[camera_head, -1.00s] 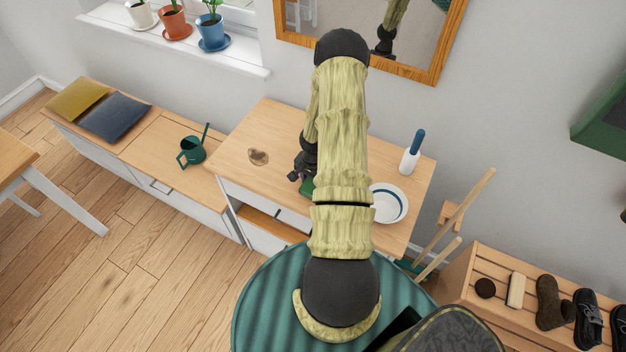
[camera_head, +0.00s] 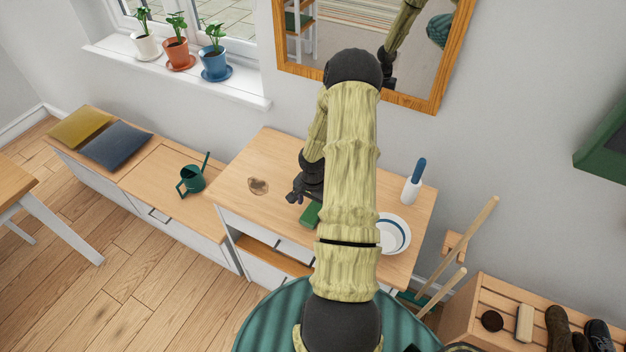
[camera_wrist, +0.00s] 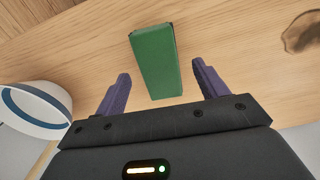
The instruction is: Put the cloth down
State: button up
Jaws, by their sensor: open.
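The green cloth (camera_head: 311,214) looks like a flat, narrow block on the wooden top of the cabinet (camera_head: 236,197), partly behind my arm in the head view. It shows nearly whole in the wrist view (camera_wrist: 155,62). My gripper (camera_head: 294,197) is over the cabinet top, beside the cloth in the head view. In the wrist view my gripper (camera_wrist: 161,70) has its two purple fingers apart, one on each side of the cloth's near end. Gaps show between fingers and cloth. The exact height above the top cannot be told.
A brown stain (camera_head: 258,186) lies left on the cabinet top. A white bowl with a blue ring (camera_head: 397,231) and a blue-handled lint roller (camera_head: 413,182) stand right. A mirror (camera_head: 435,98) hangs behind. A watering can (camera_head: 192,180) stands on the bench to the left.

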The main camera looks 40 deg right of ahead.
aim_at(312, 211)
notch_tip(312, 211, up, 13)
jog(key=b, duration=0.2)
dwell(0.3)
jog(key=shift+w+r, duration=0.1)
dwell(0.5)
jog(key=s+a+r+n+t, duration=0.1)
jog(key=s+a+r+n, duration=0.1)
jog(key=a, duration=0.6)
jog(key=s+a+r+n, duration=0.2)
jog(key=a+r+n, duration=0.3)
jog(key=a+n, duration=0.2)
jog(key=s+a+r+n+t, duration=0.1)
jog(key=s+a+r+n, duration=0.2)
jog(key=a, duration=0.7)
jog(key=shift+r+n+t, duration=0.3)
jog(key=shift+r+n, duration=0.35)
jog(key=shift+n, duration=0.35)
jog(key=shift+s, duration=0.1)
